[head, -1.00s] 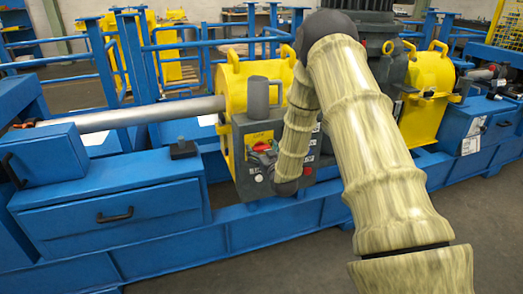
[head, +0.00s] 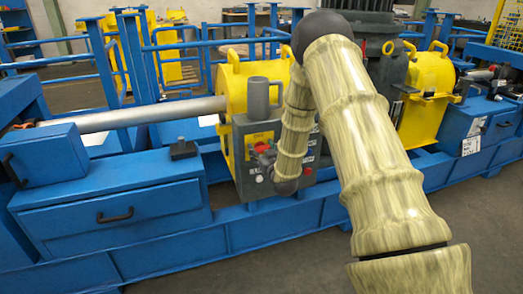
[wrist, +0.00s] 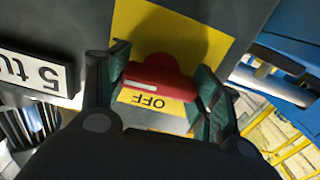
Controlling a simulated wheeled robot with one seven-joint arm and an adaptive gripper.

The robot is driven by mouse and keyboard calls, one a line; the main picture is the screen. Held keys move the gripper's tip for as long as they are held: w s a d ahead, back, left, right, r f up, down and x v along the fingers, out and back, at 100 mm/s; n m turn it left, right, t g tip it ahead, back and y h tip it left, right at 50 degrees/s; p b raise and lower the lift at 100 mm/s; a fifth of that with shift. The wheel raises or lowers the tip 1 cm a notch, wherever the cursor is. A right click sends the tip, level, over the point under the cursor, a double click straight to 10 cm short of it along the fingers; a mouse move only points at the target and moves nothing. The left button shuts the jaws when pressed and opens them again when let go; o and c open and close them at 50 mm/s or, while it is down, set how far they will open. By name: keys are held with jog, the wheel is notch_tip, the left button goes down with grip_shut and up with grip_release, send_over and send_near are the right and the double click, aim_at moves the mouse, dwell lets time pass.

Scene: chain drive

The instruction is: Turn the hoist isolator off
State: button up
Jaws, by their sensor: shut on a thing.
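The hoist isolator is a red turn handle (wrist: 160,77) on a yellow plate (wrist: 200,40) on a dark grey box. In the wrist view the handle lies crosswise, slightly tilted, with a white mark toward its left end. The word OFF, upside down, shows on the plate just below it. My gripper (wrist: 163,88) has one dark green finger at each end of the handle and is shut on it. In the head view the handle (head: 261,147) shows only in part, because my gripper (head: 266,160) and wrist cover much of it.
The grey control box (head: 244,185) is on a blue machine frame (head: 250,228), with a grey cylinder (head: 259,95) on top. A red button (head: 307,171) is on the box right of my wrist. A white label (wrist: 38,70) is left of my gripper.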

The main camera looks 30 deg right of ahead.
jog(key=n, duration=0.4)
jog(key=shift+f+n, duration=0.1)
jog(key=shift+n, duration=0.2)
jog(key=n, duration=0.4)
jog(key=n+b, duration=0.1)
jog(key=n, duration=0.3)
jog(key=shift+a+f, duration=0.1)
jog(key=shift+n+b, duration=0.65)
jog(key=shift+n, duration=1.65)
jog(key=o, duration=1)
